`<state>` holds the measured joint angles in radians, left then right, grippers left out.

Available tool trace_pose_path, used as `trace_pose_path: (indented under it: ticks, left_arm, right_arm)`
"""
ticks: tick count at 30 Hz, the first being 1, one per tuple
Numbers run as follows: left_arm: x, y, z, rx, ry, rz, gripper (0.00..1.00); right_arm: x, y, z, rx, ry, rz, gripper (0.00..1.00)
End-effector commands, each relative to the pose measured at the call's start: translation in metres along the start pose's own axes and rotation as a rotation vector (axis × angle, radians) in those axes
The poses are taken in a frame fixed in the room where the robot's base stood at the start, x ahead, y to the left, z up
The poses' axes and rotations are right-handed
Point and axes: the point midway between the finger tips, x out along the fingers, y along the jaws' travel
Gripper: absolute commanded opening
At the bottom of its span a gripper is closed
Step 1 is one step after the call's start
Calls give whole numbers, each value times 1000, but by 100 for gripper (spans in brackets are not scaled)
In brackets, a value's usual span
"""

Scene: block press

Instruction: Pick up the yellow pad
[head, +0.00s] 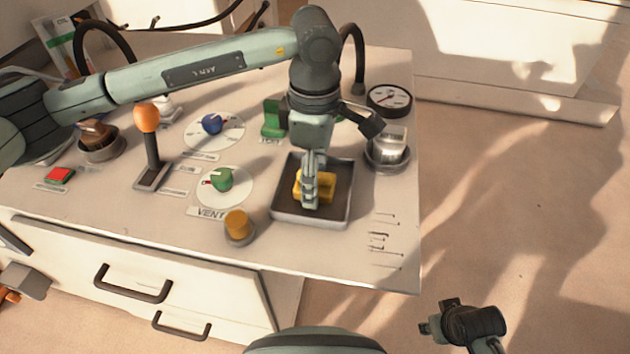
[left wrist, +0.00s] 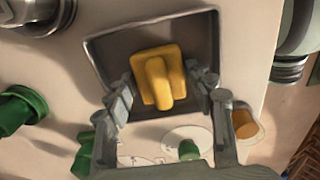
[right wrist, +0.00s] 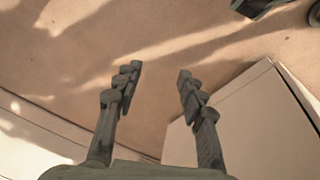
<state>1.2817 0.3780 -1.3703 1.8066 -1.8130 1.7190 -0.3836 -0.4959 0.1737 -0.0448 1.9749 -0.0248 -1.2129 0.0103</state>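The yellow pad (head: 328,187) lies in a square dark tray (head: 283,212) near the right end of the bench. In the left wrist view the yellow pad (left wrist: 165,80) has a raised ridge on top. My left gripper (head: 311,200) is above the tray and hides part of the pad in the head view. In the left wrist view its open fingers (left wrist: 165,95) stand on either side of the pad, with gaps visible. My right gripper (right wrist: 157,70) is open and empty, over the floor right of the bench.
A round gauge (head: 389,99) and a metal cup (head: 388,150) stand right of the tray. A yellow-orange knob (head: 238,225), a green dial (head: 221,180), a blue dial (head: 212,124) and an orange-topped lever (head: 148,140) are to its left. A green block (head: 273,118) stands behind.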

Motion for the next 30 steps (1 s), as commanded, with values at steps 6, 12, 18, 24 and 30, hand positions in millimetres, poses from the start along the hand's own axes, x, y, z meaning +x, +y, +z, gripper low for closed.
trace_pose_path:
  ticks: [6, 12, 18, 24, 30]
  left_arm:
    - [0, 0, 0, 0, 0, 0, 23]
    - [-1, 0, 0, 0, -1, 0, 18]
    - [-6, 0, 1, 1, -1, 2, 18]
    - [-30, 1, 1, 0, -1, 6, 18]
    - [-59, -21, -25, -2, 0, 3, 18]
  right_arm:
    - [0, 0, 0, 0, 0, 1, 40]
    - [0, 0, 0, 0, 0, 1, 40]
    - [0, 1, 0, 0, -2, 1, 40]
    - [-3, 1, 0, 0, -5, 5, 40]
    - [-17, 6, -2, -3, 2, 16, 40]
